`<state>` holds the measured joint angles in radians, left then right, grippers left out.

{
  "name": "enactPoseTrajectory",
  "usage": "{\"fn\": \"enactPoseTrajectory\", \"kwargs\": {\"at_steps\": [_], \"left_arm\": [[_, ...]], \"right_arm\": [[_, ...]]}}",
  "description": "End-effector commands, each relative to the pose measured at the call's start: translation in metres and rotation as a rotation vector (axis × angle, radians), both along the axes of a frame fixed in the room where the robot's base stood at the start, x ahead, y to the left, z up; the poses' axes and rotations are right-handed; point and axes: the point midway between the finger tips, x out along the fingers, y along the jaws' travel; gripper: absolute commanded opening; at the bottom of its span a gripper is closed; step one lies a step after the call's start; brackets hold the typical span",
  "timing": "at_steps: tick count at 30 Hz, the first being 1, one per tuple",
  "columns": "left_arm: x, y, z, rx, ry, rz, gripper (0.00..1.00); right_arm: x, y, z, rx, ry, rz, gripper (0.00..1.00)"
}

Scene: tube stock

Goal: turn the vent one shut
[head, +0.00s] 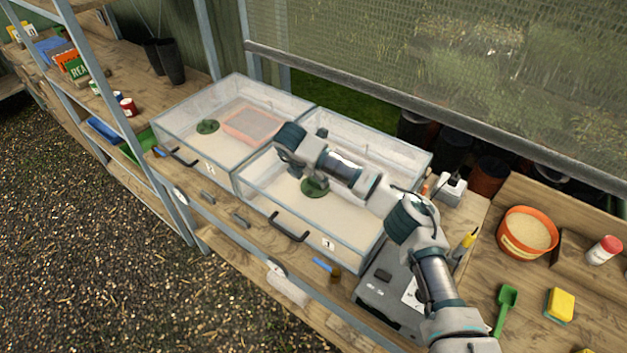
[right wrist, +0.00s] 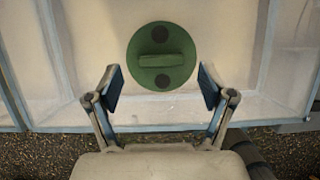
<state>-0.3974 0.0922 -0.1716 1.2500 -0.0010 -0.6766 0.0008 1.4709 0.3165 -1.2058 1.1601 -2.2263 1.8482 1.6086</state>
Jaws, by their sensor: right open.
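Vent one is a green disc (head: 314,188) on the lid of the clear box labelled 1 (head: 328,243). In the right wrist view the disc (right wrist: 161,74) has a raised bar lying left to right. A dark round spot shows above the bar and another below it. My right gripper (right wrist: 161,87) is open and empty, its fingers left and right of the disc's lower part and not touching the bar. In the head view my right arm reaches over box 1, and its fingers are hard to make out. My left gripper is not in view.
A second clear box (head: 170,136) with its own green vent (head: 208,126) stands at left. Black handles are on both box fronts. A grey case (head: 385,290), an orange sand bowl (head: 527,233), a green scoop (head: 507,300) and a yellow sponge (head: 560,305) lie at right.

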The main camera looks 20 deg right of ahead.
Motion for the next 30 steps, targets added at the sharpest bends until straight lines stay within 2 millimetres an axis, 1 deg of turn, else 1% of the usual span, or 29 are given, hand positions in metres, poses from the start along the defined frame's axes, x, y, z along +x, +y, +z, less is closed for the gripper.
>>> {"fn": "enactPoseTrajectory", "kwargs": {"at_steps": [1, 6, 9, 12, 17, 30], "left_arm": [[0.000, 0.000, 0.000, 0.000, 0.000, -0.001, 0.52], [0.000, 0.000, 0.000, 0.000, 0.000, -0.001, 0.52], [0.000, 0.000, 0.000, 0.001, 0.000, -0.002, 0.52], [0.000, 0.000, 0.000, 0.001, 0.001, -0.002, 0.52], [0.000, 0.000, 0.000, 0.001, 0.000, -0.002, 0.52], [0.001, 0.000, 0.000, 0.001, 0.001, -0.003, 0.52]], "right_arm": [[-0.002, 0.004, 0.012, 0.001, -0.003, 0.002, 0.81], [-0.011, 0.017, 0.047, 0.000, -0.001, 0.004, 0.81], [-0.015, 0.022, 0.063, 0.000, 0.001, 0.002, 0.81], [-0.018, 0.027, 0.075, 0.001, 0.003, 0.001, 0.81], [-0.020, 0.029, 0.082, -0.001, 0.004, 0.001, 0.81], [-0.020, 0.029, 0.082, -0.001, 0.004, 0.002, 0.81]]}}
